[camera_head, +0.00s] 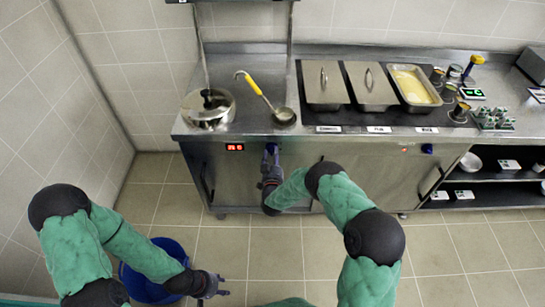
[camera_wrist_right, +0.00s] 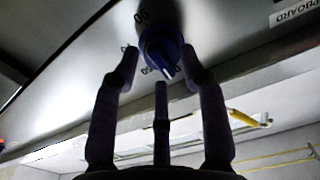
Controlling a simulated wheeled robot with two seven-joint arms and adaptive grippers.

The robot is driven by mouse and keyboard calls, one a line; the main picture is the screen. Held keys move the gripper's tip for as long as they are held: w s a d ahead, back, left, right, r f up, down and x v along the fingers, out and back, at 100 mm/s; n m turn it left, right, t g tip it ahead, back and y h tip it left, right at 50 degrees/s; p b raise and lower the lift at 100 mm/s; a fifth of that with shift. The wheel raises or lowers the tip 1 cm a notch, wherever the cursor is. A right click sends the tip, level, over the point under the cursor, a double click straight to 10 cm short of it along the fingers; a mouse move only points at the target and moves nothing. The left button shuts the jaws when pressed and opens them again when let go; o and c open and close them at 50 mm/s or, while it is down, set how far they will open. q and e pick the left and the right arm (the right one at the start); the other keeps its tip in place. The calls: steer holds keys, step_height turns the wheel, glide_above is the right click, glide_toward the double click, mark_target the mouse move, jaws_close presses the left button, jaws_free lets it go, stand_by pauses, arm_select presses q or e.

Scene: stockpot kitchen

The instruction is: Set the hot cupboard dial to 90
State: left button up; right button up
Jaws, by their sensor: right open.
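The blue dial (camera_wrist_right: 160,48) is on the steel cupboard front in the right wrist view. Numbers are printed around it, partly hidden and hard to read. A pale mark shows on its edge near the lower numbers. My right gripper (camera_wrist_right: 159,62) is open, with its fingers spread around the dial; contact cannot be told. In the head view, my right gripper (camera_head: 270,160) is at the cupboard front and mostly covers the dial. A red lit display (camera_head: 234,147) is left of it, its digits too small to read. My left gripper (camera_head: 221,286) is open and empty, low over the floor.
A second blue knob (camera_head: 427,149) is farther right on the counter front. A blue bucket (camera_head: 140,284) is on the floor by my left arm.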

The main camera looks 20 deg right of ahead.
jaws_close()
